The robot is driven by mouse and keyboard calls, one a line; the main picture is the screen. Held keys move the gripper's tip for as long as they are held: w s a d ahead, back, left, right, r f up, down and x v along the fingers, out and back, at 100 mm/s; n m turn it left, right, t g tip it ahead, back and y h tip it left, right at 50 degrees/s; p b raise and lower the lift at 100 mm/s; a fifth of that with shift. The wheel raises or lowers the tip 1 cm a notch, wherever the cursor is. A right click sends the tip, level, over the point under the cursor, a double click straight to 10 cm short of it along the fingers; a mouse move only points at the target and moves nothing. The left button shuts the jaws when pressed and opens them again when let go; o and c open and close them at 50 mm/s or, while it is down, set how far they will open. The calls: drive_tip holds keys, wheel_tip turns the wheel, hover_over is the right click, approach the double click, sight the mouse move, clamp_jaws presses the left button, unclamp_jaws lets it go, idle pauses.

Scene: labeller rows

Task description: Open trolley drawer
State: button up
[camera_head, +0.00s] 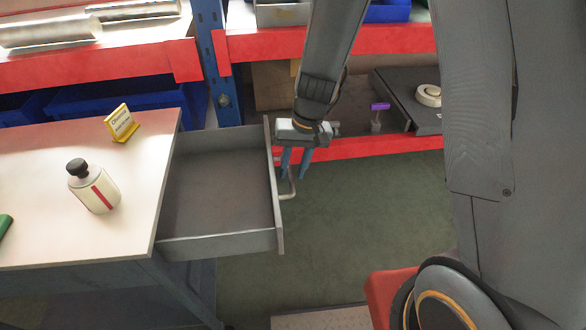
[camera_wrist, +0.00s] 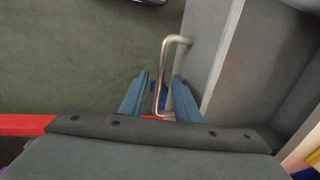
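The trolley drawer (camera_head: 215,190) is pulled out from the right side of the trolley and looks empty inside. Its grey front panel (camera_head: 272,185) bears a bent metal handle (camera_head: 291,190). My gripper (camera_head: 294,175) points down at the handle, just outside the front panel. In the wrist view, the handle bar (camera_wrist: 163,62) runs between the two blue fingers of my gripper (camera_wrist: 160,77). The fingers are apart, with gaps showing beside the bar. The drawer front (camera_wrist: 212,55) is right of the fingers.
On the trolley top (camera_head: 45,155) stand a white bottle (camera_head: 98,192) with a dark cap and a yellow sign (camera_head: 122,122). A red-edged shelf (camera_head: 390,146) runs behind my gripper, holding a dark tray (camera_head: 400,100). Green floor (camera_head: 370,220) is clear right of the drawer.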

wheel_tip(320, 180, up, 7)
drive_tip(key=d, duration=0.1)
drive_tip(key=shift+d+r, duration=0.15)
drive_tip(key=shift+d, duration=0.1)
idle(0.4)
drive_tip(key=s+d+r+h, duration=0.2)
drive_tip(key=s+d+r, duration=0.3)
drive_tip(key=s+d, duration=0.7)
drive_tip(key=shift+d+m+t, duration=0.3)
drive_tip(key=shift+s, duration=0.1)
